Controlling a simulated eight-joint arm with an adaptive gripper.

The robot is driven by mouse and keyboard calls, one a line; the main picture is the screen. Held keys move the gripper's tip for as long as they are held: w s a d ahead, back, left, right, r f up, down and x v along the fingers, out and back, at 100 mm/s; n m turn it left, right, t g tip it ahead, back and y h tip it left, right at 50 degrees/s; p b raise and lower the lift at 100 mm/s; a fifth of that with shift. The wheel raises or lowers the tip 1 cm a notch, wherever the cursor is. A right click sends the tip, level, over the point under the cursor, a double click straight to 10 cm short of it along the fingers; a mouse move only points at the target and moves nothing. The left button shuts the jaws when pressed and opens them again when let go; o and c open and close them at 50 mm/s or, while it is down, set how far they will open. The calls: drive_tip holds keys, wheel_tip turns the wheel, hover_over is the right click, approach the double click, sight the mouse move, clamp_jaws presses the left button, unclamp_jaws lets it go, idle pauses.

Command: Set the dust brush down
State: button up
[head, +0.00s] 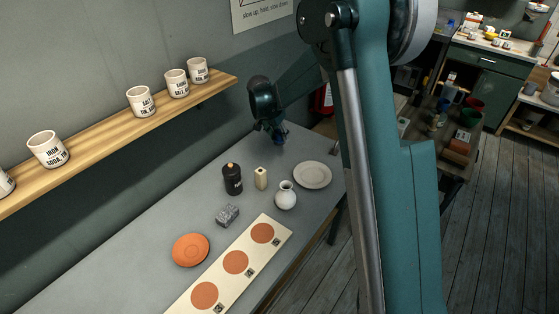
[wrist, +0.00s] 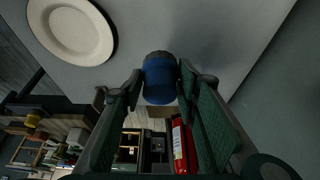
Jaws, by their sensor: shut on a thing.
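My gripper (head: 272,132) is over the far end of the grey table (head: 150,237), near the wall, beyond the plate. In the wrist view my gripper (wrist: 160,82) has its two fingers on either side of a short blue piece with a dark end, which I take as the dust brush (wrist: 160,78). It is shut on this piece. In the head view only a small bit of blue, the brush (head: 282,138), shows under the gripper. The rest of it is hidden, and I cannot tell whether it touches the table.
A pale plate (head: 312,175), a white vase (head: 286,196), a cream block (head: 261,178), a black jar (head: 232,179), a grey block (head: 227,215) and an orange dish (head: 190,250) stand on the table. A cream board (head: 246,277) with orange discs lies in front. A shelf (head: 105,143) with labelled cups runs along the wall.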

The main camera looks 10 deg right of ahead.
sight(276, 144)
drive_tip(key=shift+f+b, duration=0.3)
drive_tip(key=shift+f, duration=2.85)
drive_tip(key=shift+f, duration=1.85)
drive_tip(key=shift+f+b, duration=0.15)
drive_tip(key=shift+b, duration=0.15)
drive_tip(key=o, duration=0.5)
drive_tip(key=shift+c, duration=0.2)
drive_tip(key=o, duration=0.4)
drive_tip(key=shift+p+v, duration=0.6)
drive_tip(key=shift+v, duration=5.55)
